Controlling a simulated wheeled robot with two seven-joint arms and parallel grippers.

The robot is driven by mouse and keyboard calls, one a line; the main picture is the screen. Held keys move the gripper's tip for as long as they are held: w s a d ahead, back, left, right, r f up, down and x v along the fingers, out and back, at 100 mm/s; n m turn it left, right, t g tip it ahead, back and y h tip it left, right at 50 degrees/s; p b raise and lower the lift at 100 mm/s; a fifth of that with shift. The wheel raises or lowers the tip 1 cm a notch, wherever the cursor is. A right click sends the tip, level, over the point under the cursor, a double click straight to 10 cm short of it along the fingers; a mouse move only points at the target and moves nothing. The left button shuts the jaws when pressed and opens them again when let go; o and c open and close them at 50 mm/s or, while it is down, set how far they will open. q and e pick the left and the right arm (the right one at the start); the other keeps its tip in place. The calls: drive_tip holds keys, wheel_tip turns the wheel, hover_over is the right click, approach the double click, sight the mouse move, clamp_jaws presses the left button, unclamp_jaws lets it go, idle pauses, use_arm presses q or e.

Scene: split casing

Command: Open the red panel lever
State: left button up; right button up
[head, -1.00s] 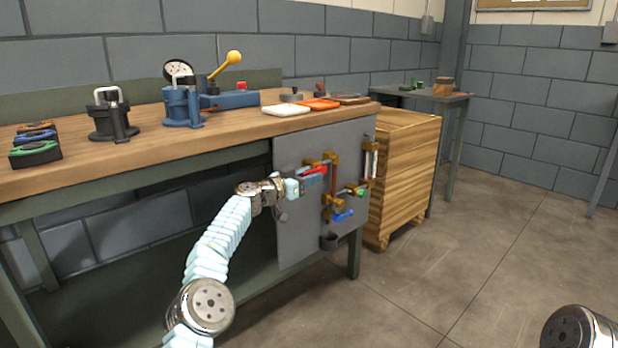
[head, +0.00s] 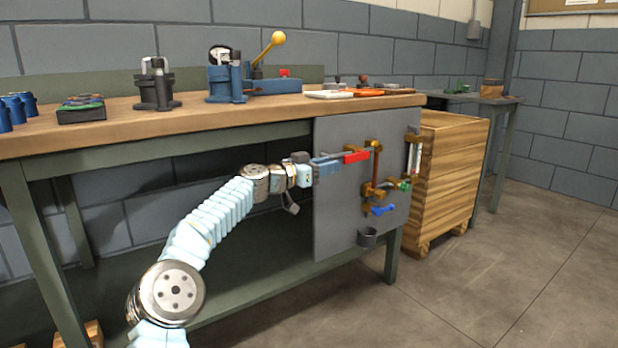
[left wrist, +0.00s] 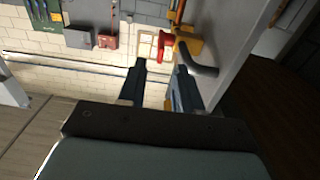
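The red lever (head: 356,156) sits on the upper part of the grey panel (head: 335,225), beside a brass-coloured vertical pipe (head: 376,165). My left gripper (head: 334,161) is in front of the panel, with its blue fingers at the lever's left end. In the left wrist view my left gripper (left wrist: 158,68) has its two fingers apart. The red lever (left wrist: 165,46) shows just beyond the gap between the tips. I cannot tell whether a finger touches it. My right gripper is in neither view.
A blue lever (head: 382,210), a green handle (head: 404,186) and a dark cup (head: 367,237) are also on the panel. The workbench top (head: 200,122) overhangs it. A wooden crate (head: 455,175) stands to the right. The floor in front is clear.

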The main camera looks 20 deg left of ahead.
use_arm(q)
drive_tip(key=v, duration=0.5)
drive_tip(key=shift+s+b, duration=0.15)
drive_tip(key=shift+b, duration=0.2)
drive_tip(key=shift+a, duration=0.1)
